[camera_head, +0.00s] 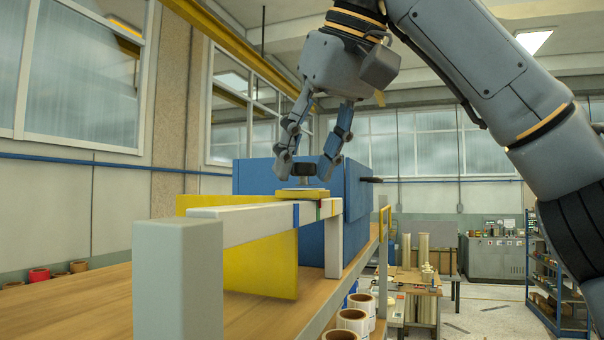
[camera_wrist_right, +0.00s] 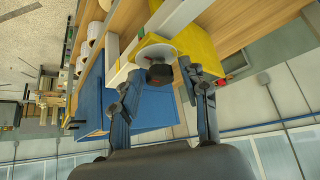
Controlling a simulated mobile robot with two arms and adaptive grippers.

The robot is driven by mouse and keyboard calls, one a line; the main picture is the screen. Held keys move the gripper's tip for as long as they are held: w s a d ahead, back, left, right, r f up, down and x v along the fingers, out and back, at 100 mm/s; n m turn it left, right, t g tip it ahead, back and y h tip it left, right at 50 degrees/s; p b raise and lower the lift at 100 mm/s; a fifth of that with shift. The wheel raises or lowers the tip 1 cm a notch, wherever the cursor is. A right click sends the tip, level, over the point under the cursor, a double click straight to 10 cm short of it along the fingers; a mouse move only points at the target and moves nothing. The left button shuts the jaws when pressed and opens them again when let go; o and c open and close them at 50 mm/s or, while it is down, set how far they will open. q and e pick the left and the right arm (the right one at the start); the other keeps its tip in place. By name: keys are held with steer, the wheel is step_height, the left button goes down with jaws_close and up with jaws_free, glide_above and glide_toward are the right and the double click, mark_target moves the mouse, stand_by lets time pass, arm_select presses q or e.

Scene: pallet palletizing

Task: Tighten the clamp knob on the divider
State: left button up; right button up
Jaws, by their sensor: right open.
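The clamp knob (camera_head: 304,169) is black and sits upright on a pale disc over a yellow clamp block (camera_head: 302,193). The block rests on a pale rail (camera_head: 240,221), above the yellow divider panel (camera_head: 262,268). My right gripper (camera_head: 306,167) points down with its fingers open, one on each side of the knob. In the right wrist view the knob (camera_wrist_right: 160,74) lies between the spread fingers (camera_wrist_right: 158,78), with gaps visible beside it. I cannot tell how far the fingertips reach below the knob's top. My left gripper is not in view.
A blue box (camera_head: 345,187) stands right behind the clamp. A pale post (camera_head: 178,280) carries the near end of the rail over a wooden shelf (camera_head: 80,305). White rolls (camera_head: 352,320) stand low at the right. The air left of the gripper is clear.

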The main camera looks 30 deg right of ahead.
steer(key=shift+s, duration=0.2)
steer(key=shift+w+r, duration=0.1)
steer(key=shift+r, duration=1.2)
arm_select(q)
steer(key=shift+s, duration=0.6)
